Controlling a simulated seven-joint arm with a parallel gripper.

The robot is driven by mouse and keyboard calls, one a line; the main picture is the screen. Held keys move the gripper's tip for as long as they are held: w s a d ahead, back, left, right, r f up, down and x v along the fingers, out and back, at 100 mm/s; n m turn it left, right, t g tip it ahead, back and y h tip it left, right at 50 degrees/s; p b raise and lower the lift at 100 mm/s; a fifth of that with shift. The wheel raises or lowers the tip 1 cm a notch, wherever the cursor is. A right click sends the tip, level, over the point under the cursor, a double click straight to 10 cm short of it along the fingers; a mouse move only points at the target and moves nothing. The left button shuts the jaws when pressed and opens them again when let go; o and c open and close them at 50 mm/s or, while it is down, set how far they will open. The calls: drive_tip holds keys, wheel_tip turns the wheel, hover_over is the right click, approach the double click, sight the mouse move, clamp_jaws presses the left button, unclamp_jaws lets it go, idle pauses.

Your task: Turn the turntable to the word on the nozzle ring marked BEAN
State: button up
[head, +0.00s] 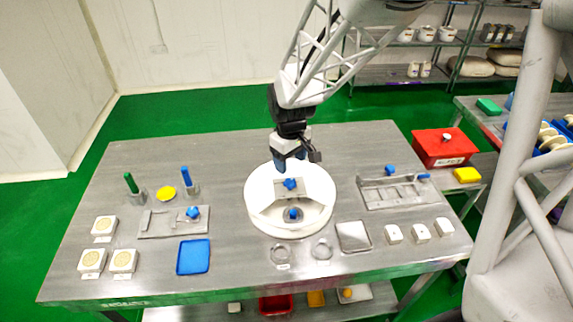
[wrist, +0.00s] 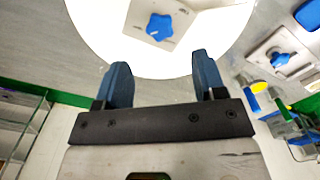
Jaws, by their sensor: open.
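The white round turntable (head: 258,215) stands in the middle of the steel table. A pale plate with a blue star-shaped knob (head: 290,184) stands on it, and a second blue knob (head: 293,214) sits nearer its front. In the wrist view the turntable (wrist: 100,25) fills the top, with a blue star knob (wrist: 160,27) beyond my fingertips. My gripper (wrist: 161,68) is open and empty; in the head view it (head: 291,162) is at the turntable's back edge. Two metal rings (head: 281,254) (head: 321,248) lie in front; any wording on them is too small to read.
A metal fixture with a blue knob (head: 160,222) stands left, another (head: 398,192) right. A blue tray (head: 193,257), a metal tray (head: 353,236) and several white blocks (head: 443,227) lie along the front. A red box (head: 444,148) stands beyond the right edge.

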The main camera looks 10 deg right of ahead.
sight(290, 182)
drive_tip(key=shift+f, duration=0.15)
drive_tip(key=shift+f, duration=3.75)
drive_tip(key=shift+c, duration=0.3)
clamp_jaws()
